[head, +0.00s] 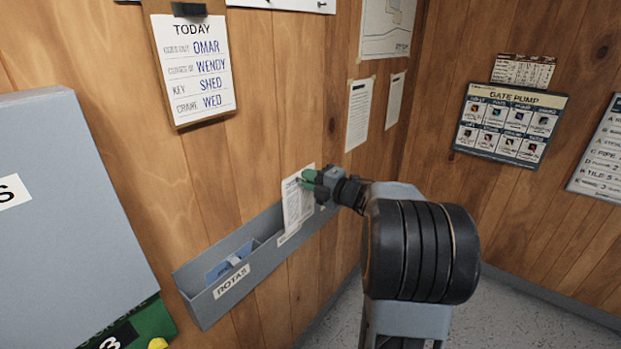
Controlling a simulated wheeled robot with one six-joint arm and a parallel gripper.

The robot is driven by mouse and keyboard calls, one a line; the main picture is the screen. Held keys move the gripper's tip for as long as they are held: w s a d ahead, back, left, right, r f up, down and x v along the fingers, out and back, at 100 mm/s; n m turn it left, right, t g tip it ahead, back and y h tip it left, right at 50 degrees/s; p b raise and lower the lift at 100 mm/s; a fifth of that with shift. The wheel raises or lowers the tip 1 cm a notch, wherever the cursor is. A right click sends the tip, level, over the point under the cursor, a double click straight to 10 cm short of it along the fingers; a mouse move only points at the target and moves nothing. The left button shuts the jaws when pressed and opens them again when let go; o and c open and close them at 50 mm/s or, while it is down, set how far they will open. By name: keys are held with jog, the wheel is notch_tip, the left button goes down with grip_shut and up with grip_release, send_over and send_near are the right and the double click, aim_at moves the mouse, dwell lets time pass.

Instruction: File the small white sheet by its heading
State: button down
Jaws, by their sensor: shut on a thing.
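My gripper (309,178), with green fingertips, is shut on the top right corner of the small white sheet (297,207). The sheet hangs upright with printed lines on it; its heading is too small to read. It is at the right part of a long grey wall rack (205,306). Its lower edge is at the rack's front, just above a partly visible label (289,236) that I cannot read. I cannot tell whether the edge is inside the pocket or in front of it. The left pocket is labelled ROTAS (231,282) and holds a blue item (217,271).
A TODAY clipboard (196,75) hangs above the rack. A grey cabinet (60,220) stands at the left, with a green item (150,322) below. Papers (358,113) and a GATE PUMP board (509,124) hang on the walls. Floor shows at the lower right.

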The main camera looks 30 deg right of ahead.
jog(key=shift+x, duration=1)
jog(key=x, duration=0.1)
jog(key=p+x, duration=0.1)
jog(key=x, duration=0.3)
jog(key=shift+d+f, duration=0.15)
jog(key=shift+f, duration=0.15)
jog(key=shift+w+b, duration=0.4)
jog(key=shift+w, duration=0.1)
jog(key=shift+f+b, duration=0.1)
jog(key=shift+b, duration=0.3)
dwell(0.7)
jog(key=shift+f+b, duration=1.45)
jog(key=shift+b, duration=0.2)
jog(key=shift+f, duration=0.1)
jog(key=shift+f+b, duration=1.45)
jog(key=shift+b, duration=0.25)
jog(key=shift+f, duration=0.1)
